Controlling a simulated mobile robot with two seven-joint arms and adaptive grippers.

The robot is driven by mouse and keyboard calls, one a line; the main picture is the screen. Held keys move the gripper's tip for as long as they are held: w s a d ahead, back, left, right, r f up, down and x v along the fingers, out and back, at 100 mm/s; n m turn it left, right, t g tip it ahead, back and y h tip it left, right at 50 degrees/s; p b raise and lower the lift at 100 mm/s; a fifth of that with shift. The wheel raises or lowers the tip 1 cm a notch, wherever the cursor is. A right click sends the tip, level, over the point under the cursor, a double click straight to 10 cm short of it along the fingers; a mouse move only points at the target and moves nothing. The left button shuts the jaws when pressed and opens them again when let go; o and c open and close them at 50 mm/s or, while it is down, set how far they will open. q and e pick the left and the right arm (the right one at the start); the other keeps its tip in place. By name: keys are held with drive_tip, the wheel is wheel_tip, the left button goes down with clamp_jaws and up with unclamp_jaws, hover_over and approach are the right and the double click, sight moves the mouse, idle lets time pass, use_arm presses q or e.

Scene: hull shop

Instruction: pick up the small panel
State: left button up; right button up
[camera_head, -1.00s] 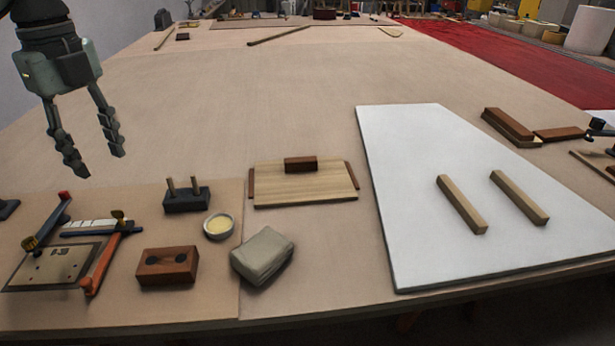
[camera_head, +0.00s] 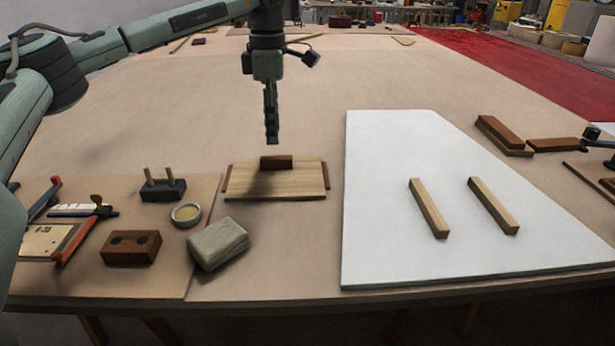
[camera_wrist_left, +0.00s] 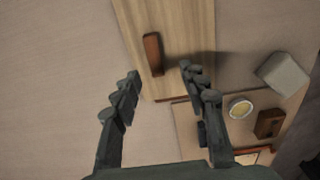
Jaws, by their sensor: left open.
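The small panel (camera_head: 290,184) is a light wooden board with a dark red-brown block (camera_head: 276,162) on its top and dark strips along its left and right ends. It lies flat on the table. My left gripper (camera_head: 271,138) hangs above the panel, pointing down, apart from it. In the left wrist view the open, empty fingers (camera_wrist_left: 162,85) frame the panel (camera_wrist_left: 181,25), with the block (camera_wrist_left: 153,54) showing between and beyond the fingertips. A gripper at the right edge (camera_head: 600,137) shows only in part.
A white board (camera_head: 390,250) with two wooden bars (camera_head: 428,208) lies to the right. A folded cloth (camera_head: 218,243), a small bowl (camera_head: 186,214), a red-brown block with two holes (camera_head: 131,248) and a dark peg block (camera_head: 163,190) stand to the left.

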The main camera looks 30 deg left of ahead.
sight(276, 158)
use_arm(q)
drive_tip(key=shift+f, duration=0.45)
wheel_tip(276, 158, down, 3)
drive_tip(key=shift+w+a+r, duration=0.1)
drive_tip(key=shift+w+a, duration=0.05)
drive_tip(key=f, duration=0.4)
drive_tip(key=shift+w+p, duration=0.3)
use_arm(e)
drive_tip(key=shift+s+a+f, duration=0.1)
drive_tip(key=shift+a+f, duration=0.05)
drive_tip(key=shift+f, duration=0.25)
drive_tip(key=shift+s+a+f, duration=0.1)
drive_tip(key=shift+a+f, duration=0.05)
drive_tip(key=shift+f, duration=0.25)
use_arm(q)
drive_tip(key=shift+c, duration=0.5)
use_arm(e)
drive_tip(key=shift+w, duration=0.1)
use_arm(q)
clamp_jaws()
use_arm(e)
drive_tip(key=shift+w+d+r, duration=0.1)
drive_tip(key=shift+w+r, duration=0.05)
drive_tip(key=shift+r, duration=0.15)
